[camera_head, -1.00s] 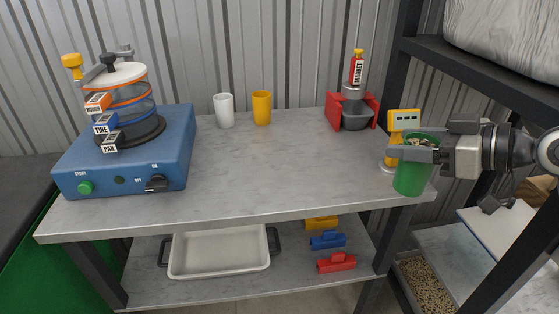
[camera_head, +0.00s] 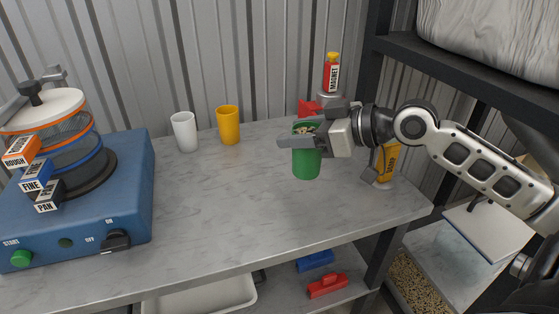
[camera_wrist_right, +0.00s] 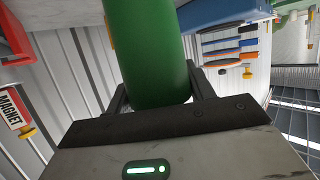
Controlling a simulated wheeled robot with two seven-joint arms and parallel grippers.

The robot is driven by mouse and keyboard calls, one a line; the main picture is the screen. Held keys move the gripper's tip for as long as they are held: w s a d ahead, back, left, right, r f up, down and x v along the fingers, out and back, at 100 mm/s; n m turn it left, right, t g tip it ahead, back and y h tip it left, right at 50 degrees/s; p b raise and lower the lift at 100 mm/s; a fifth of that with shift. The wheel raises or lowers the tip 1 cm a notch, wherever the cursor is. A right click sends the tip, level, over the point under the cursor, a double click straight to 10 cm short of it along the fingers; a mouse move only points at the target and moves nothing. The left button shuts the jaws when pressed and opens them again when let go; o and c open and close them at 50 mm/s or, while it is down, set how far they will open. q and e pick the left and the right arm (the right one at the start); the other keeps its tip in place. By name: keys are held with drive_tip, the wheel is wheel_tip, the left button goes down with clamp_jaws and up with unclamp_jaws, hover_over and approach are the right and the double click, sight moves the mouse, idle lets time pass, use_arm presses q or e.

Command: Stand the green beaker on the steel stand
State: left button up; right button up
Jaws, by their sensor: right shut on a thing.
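The green beaker (camera_head: 307,164) is upright in my right gripper (camera_head: 304,136), above the right part of the grey table, with pale grains showing at its top. The fingers are shut around its upper part. In the right wrist view the beaker (camera_wrist_right: 152,55) fills the space between the fingers. A grey metal piece (camera_head: 330,98) stands under the red magnet (camera_head: 332,72) behind my gripper, mostly hidden. I cannot tell whether it is the steel stand. My left gripper is not in view.
A white cup (camera_head: 185,133) and a yellow cup (camera_head: 229,126) stand at the back. A blue sieve machine (camera_head: 85,225) is at the left. A yellow device (camera_head: 386,162) stands right of the beaker, partly behind my arm. The table's middle and front are clear.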

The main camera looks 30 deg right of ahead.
drive_tip(key=w+f, duration=0.1)
drive_tip(key=f, duration=0.1)
drive_tip(key=w+a+f, duration=0.1)
drive_tip(key=f, duration=0.2)
drive_tip(key=w+a+f, duration=0.1)
drive_tip(key=f, duration=0.1)
drive_tip(key=shift+w+f, duration=0.15)
drive_tip(key=shift+f, duration=0.25)
drive_tip(key=shift+f, duration=0.1)
drive_tip(key=o, duration=1)
drive_tip(key=v, duration=1.2)
